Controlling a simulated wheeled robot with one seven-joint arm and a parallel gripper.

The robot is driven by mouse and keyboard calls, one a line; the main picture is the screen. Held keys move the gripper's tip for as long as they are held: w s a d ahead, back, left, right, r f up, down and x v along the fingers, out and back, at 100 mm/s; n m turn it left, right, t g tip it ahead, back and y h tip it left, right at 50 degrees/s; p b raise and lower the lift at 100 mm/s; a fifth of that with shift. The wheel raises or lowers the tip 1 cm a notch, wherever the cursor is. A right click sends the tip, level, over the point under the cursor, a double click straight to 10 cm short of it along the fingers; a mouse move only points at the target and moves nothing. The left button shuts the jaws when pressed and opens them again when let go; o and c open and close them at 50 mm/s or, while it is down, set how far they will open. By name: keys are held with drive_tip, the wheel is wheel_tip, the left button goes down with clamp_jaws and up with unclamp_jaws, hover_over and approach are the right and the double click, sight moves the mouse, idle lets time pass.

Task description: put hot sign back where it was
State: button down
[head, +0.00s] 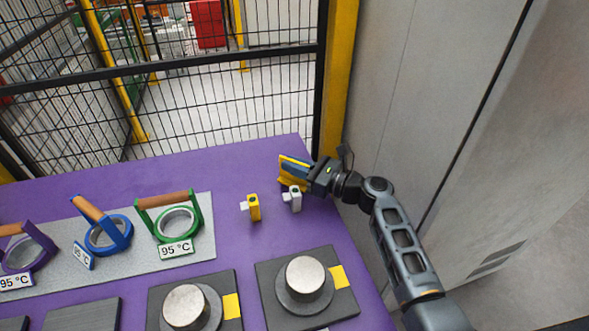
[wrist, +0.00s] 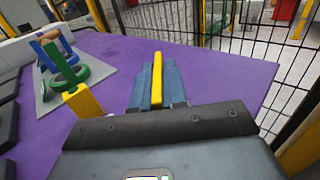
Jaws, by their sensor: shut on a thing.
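The hot sign, a yellow plate (head: 293,171), is in my gripper (head: 304,173) near the far right corner of the purple table. In the wrist view the yellow sign (wrist: 157,80) shows edge-on between the blue fingers of my gripper (wrist: 155,88). The gripper is shut on it. The face of the sign and any writing are not readable. Whether its lower edge touches the table is hard to tell. In the head view a white block-like item (head: 293,199) stands just below the gripper, and a yellow one (head: 253,207) stands to its left.
Purple (head: 241,233), blue (head: 108,235) and green (head: 176,220) rings with handles stand on a grey plate at left, with 95 °C labels. Dark bases with metal discs (head: 306,279) lie in front. A mesh fence (head: 220,75) and grey cabinet (head: 420,90) bound the table.

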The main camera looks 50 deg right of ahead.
drive_tip(key=shift+f, duration=0.55)
drive_tip(key=shift+f, duration=0.2)
drive_tip(key=c, duration=1.2)
unclamp_jaws()
drive_tip(key=shift+o, duration=0.2)
drive_tip(key=shift+r, duration=0.2)
drive_tip(key=s+d+b, duration=0.1)
drive_tip(key=s+d, duration=0.1)
drive_tip(key=s, duration=0.9)
drive_tip(key=shift+s, duration=0.4)
drive_tip(key=shift+d, duration=0.15)
